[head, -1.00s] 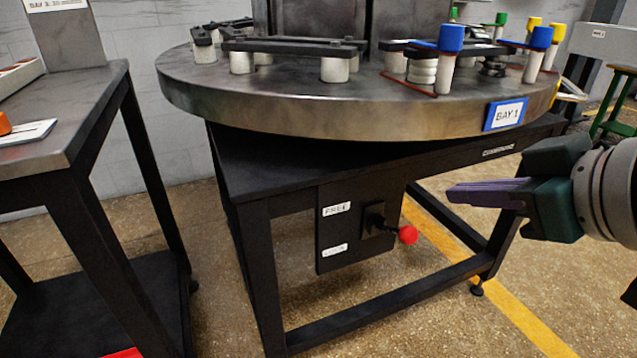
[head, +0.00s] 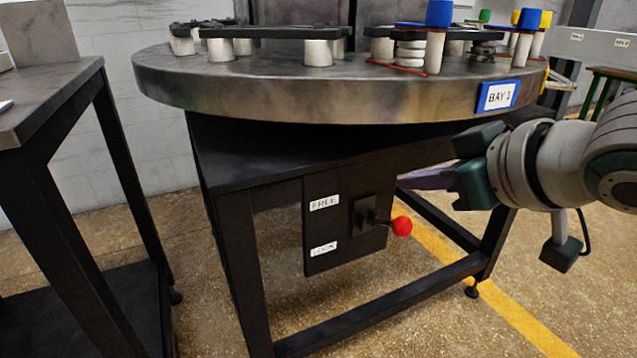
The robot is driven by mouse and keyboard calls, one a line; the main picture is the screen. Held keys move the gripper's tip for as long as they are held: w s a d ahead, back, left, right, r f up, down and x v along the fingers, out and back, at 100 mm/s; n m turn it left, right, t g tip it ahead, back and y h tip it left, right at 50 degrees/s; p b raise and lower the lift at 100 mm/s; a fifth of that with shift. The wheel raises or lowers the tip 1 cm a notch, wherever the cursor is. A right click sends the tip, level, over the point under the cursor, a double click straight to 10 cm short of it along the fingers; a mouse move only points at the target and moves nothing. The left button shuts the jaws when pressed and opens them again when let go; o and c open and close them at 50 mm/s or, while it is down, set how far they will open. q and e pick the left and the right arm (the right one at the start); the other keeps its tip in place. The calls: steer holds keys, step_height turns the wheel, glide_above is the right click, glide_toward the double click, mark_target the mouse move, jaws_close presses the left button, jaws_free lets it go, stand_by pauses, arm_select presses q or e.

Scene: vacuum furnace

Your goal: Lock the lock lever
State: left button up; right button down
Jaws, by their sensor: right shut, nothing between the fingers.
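The lock lever (head: 401,226) has a red ball knob on a short dark arm that sticks out to the right from a black pivot block (head: 364,214). The block is on a black panel (head: 325,226) with a FREE label (head: 324,202) above and a second label (head: 323,249), reading LOCK as far as I can tell, below. The lever points roughly sideways, between the two label heights. My right gripper (head: 402,181) is shut and empty, pointing left, above the red knob in the picture and apart from it. My left gripper is out of view.
The round metal turntable (head: 300,98) with a BAY 1 sign (head: 498,96) overhangs the panel, carrying fixtures and coloured-capped posts. Its black frame (head: 240,275) stands around the panel. A dark side table (head: 45,100) is at left. Floor in front is open.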

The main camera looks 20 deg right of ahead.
mark_target(404, 229)
steer(key=b+x, duration=0.1)
steer(key=x, duration=0.3)
steer(key=shift+f+b, duration=0.15)
steer(key=shift+b, duration=0.25)
steer(key=f, duration=0.1)
steer(key=f+b, duration=0.2)
steer(key=shift+s+d, duration=0.3)
steer(key=shift+d, duration=0.05)
steer(key=shift+s+d+f, duration=0.1)
steer(key=shift+s+f, duration=0.1)
steer(key=shift+f, duration=0.1)
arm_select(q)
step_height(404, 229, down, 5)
